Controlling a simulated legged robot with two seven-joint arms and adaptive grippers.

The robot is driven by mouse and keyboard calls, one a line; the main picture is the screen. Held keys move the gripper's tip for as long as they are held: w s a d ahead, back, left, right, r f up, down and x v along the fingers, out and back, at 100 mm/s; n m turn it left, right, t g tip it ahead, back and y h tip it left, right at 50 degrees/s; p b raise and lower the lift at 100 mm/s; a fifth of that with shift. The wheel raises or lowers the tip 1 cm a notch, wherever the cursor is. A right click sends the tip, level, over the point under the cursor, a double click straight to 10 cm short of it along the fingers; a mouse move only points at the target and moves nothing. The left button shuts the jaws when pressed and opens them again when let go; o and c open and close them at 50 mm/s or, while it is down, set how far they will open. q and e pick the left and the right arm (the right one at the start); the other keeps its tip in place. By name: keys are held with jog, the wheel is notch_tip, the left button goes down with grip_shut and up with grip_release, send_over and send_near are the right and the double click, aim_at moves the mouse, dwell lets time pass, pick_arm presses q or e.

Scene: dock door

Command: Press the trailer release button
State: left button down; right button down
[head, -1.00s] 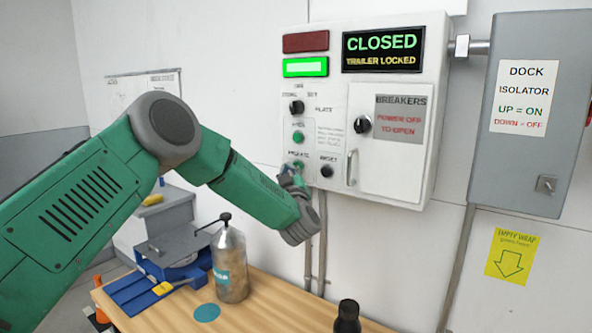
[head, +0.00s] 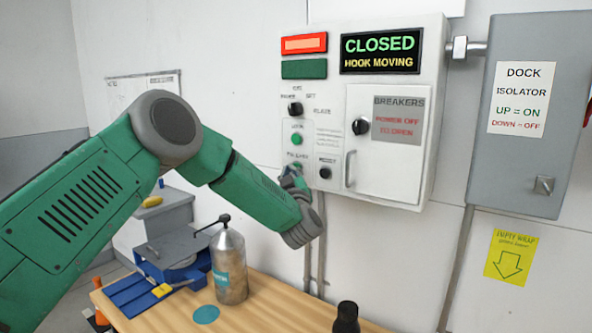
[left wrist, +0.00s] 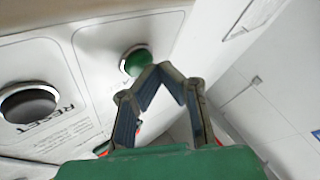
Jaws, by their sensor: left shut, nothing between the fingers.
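The control box (head: 440,110) hangs on the wall. A green button at its lower left, under a label that looks like "RELEASE", is mostly behind my fingertips (head: 297,165). In the left wrist view a green button (left wrist: 136,61) shows beside my fingertips. My left gripper (head: 290,174) is shut and empty, pointing at this button; I cannot tell whether it touches. It also shows in the left wrist view (left wrist: 160,72). The display (head: 380,51) reads "CLOSED" and "HOOK MOVING". The red lamp (head: 304,43) is lit and the green lamp (head: 304,69) is dark. My right gripper is out of view.
A black reset button (head: 325,172) is just right of my fingertips, another green button (head: 297,139) above them. The breaker door (head: 385,165) has a protruding handle. A pump bottle (head: 230,268) and a dark bottle (head: 346,317) stand on the wooden table (head: 265,308) below.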

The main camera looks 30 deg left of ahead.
pick_arm(q)
jog(key=shift+s+d+r, duration=0.1)
jog(key=shift+s, duration=0.4)
jog(key=s, duration=0.3)
jog(key=s+p, duration=0.1)
jog(key=s, duration=0.1)
jog(key=shift+a, duration=0.25)
dwell(0.3)
